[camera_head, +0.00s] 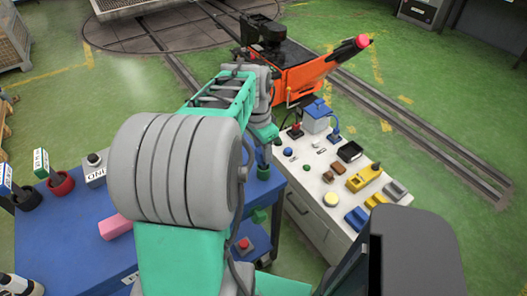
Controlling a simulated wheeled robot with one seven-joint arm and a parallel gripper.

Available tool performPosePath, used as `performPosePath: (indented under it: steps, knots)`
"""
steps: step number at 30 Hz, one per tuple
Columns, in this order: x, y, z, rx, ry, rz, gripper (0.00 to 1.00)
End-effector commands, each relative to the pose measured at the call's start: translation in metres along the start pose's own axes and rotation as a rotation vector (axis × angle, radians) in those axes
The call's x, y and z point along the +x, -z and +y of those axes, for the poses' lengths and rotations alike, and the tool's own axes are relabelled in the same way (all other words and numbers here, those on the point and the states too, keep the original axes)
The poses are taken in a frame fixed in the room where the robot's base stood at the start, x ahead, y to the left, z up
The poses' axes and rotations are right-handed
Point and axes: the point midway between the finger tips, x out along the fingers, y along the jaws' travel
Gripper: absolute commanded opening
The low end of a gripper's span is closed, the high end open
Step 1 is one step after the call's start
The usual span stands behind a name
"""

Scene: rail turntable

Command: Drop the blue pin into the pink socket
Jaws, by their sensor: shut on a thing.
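My arm reaches over the blue cart, and its end hangs by the cart's right edge. My gripper (263,152) is small in this view and its fingers are hard to make out. I cannot tell whether the piece touches anything below. A pink block-like thing (115,227) lies on the cart, partly behind my arm.
The blue cart (75,245) holds a red cup (60,183), a black cup (27,198) and a button box (96,170). A white cabinet (318,195) to the right carries many small parts. An orange machine (300,72) stands behind, near floor rails.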

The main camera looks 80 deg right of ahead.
Motion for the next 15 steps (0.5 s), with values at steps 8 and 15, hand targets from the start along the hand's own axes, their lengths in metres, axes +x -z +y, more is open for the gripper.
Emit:
performPosePath:
  steps: [8,15]
  knots:
    - [-0.017,0.002,0.000,0.000,0.001,0.001,0.00]
    - [-0.030,0.004,0.000,0.000,0.001,0.001,0.00]
